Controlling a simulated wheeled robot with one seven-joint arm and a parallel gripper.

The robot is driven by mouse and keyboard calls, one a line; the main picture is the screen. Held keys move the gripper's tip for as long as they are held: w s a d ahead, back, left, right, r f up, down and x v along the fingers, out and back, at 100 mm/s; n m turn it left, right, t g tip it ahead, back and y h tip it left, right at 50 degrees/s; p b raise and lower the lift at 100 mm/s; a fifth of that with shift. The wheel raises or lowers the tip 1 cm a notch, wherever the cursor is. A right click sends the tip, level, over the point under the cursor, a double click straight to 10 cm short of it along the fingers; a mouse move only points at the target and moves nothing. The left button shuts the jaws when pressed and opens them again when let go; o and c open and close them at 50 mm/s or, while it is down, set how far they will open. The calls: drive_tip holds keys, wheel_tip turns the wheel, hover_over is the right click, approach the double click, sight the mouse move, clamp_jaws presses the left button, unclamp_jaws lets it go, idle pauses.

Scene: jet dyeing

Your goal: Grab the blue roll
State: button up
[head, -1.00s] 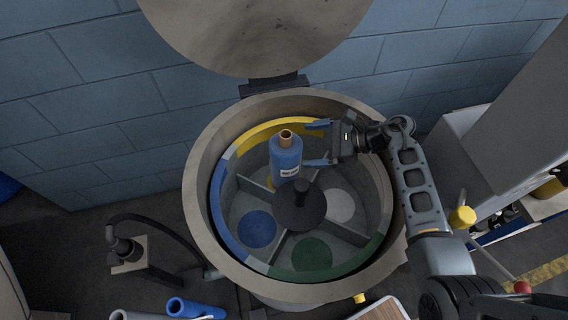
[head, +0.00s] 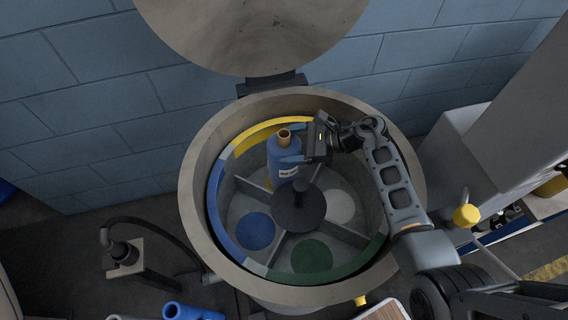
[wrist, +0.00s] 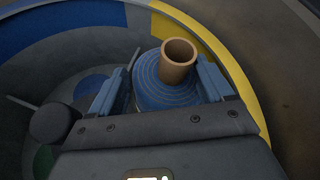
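The blue roll (head: 285,158), a blue cone-like package with a brown core and a white label, stands upright in the drum (head: 203,140) at the yellow-marked compartment. In the wrist view the roll (wrist: 150,85) lies between my two blue fingers, its brown core pointing up. My gripper (wrist: 163,78) is open around it, one finger on each side. The right finger looks very close to the roll and a small gap shows at the left one; contact cannot be told. In the head view the gripper (head: 290,155) reaches in from the right and the roll partly hides its fingers.
A dark central knob (head: 298,205) stands just in front of the roll. Blue (head: 255,231) and green (head: 311,256) discs mark other compartments, which look empty. The raised lid (head: 250,35) is behind the drum. Another blue roll (head: 190,311) lies outside, lower left.

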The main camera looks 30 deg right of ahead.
drive_tip(key=shift+s+f, duration=0.1)
drive_tip(key=c, duration=1.3)
drive_tip(key=shift+c, duration=0.3)
